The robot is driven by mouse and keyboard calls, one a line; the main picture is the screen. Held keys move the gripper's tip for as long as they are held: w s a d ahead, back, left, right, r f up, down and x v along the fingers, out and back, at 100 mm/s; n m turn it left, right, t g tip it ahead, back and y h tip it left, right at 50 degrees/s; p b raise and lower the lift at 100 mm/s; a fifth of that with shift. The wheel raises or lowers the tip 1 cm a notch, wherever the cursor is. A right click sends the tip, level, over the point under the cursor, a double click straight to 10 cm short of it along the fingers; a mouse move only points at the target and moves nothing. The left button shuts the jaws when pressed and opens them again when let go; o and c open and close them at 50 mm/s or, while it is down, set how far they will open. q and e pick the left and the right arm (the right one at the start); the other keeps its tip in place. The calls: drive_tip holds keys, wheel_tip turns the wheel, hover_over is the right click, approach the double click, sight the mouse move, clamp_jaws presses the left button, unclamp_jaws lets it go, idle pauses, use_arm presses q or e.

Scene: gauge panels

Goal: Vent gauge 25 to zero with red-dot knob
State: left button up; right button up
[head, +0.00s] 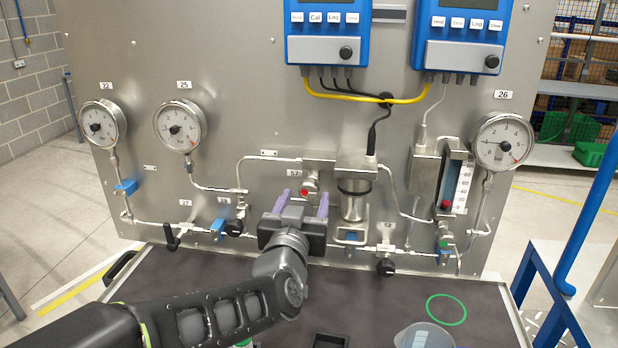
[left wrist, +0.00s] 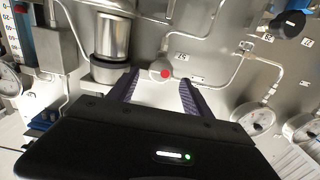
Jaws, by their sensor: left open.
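Gauge 25 (head: 180,126) is a round white dial in a steel rim on the left of the panel, under its 25 label. Its needle is too small to read surely. My right gripper is not in view.
Gauge 22 (head: 103,123) is left of gauge 25, and gauge 26 (head: 502,142) is far right. Black knobs (head: 386,267), blue-handled valves and thin steel pipes surround the gripper. A steel cylinder (head: 354,205) stands close on its right. A clear cup (head: 424,337) sits on the dark bench.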

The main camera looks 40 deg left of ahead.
sight(308, 191)
use_arm(q)
drive_tip(key=x, duration=0.5)
drive_tip(key=shift+w+a, duration=0.1)
drive_tip(key=shift+c, duration=0.4)
clamp_jaws()
